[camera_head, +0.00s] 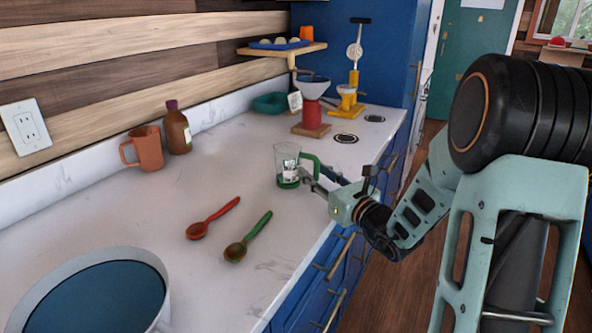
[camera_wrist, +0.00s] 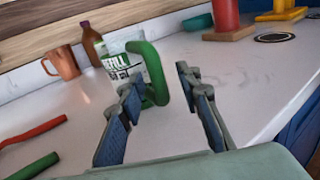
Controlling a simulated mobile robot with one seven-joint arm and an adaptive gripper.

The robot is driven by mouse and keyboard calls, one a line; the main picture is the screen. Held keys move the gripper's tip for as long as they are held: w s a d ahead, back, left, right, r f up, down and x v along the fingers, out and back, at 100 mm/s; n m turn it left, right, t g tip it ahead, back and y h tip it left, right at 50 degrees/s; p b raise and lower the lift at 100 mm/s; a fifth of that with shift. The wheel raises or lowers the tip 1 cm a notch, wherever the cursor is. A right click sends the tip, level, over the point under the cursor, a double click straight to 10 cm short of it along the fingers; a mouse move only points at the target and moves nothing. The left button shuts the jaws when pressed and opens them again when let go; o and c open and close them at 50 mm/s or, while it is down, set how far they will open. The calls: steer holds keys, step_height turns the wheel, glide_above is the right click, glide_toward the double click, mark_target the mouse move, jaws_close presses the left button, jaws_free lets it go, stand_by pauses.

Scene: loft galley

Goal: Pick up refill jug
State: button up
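The refill jug (camera_head: 287,160) is a clear vessel with a green base, a green handle and a label, standing upright on the white counter. It also shows in the wrist view (camera_wrist: 120,66), where its label reads "REFILL". My gripper (camera_head: 311,175) is at the jug's right side, on the handle side. In the wrist view my gripper (camera_wrist: 158,78) is open, with the green handle (camera_wrist: 158,75) between its two fingers, closer to the left finger. The right finger is clear of the handle. I cannot tell whether the left finger touches it.
A red spoon (camera_head: 213,218) and a green spoon (camera_head: 248,238) lie on the counter (camera_head: 150,215) in front. An orange mug (camera_head: 148,149) and brown bottle (camera_head: 178,130) stand near the wall. A red stand (camera_head: 311,117) is behind the jug; a large pot (camera_head: 95,295) is at front left.

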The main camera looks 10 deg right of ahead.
steer(key=shift+c, duration=0.4)
jaws_close()
